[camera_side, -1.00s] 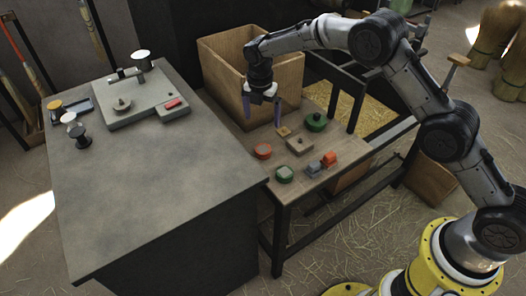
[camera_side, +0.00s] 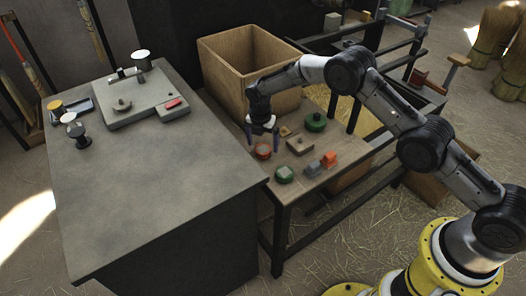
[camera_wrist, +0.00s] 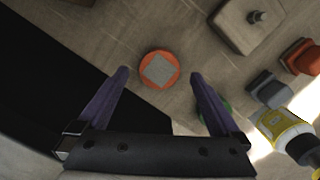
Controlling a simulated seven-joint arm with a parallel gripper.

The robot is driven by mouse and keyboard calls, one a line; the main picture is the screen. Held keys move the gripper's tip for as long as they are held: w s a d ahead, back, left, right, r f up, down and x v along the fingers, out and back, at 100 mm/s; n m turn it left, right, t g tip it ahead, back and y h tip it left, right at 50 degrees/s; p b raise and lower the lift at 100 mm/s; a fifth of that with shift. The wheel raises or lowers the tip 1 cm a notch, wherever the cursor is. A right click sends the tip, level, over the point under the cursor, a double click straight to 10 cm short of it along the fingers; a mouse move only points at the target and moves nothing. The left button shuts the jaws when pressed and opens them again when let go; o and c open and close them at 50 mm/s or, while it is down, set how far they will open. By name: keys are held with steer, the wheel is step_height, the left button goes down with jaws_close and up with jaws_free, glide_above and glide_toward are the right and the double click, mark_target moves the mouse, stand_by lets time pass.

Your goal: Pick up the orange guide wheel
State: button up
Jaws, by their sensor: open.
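The orange guide wheel (camera_side: 263,151) lies on the wooden bench top near its left edge. In the wrist view the orange guide wheel (camera_wrist: 159,70) is a round orange disc with a grey square centre, just beyond the fingertips and between their lines. My gripper (camera_side: 263,140) is above the wheel, pointing down, with its fingers apart. In the wrist view my gripper (camera_wrist: 158,76) is open and empty, and its two purple fingers do not visibly touch the wheel.
A green wheel (camera_side: 284,174), a grey block (camera_side: 313,169), an orange block (camera_side: 329,159) and a tan plate with a peg (camera_side: 299,145) share the bench. A dark green pot (camera_side: 315,122) and a wooden box (camera_side: 222,75) are behind. A grey table (camera_side: 140,200) stands left.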

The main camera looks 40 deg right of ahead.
steer(key=shift+w+d+f, duration=0.1)
steer(key=shift+d+f, duration=0.05)
steer(key=shift+f, duration=0.9)
steer(key=c, duration=1.5)
steer(key=shift+r, duration=0.1)
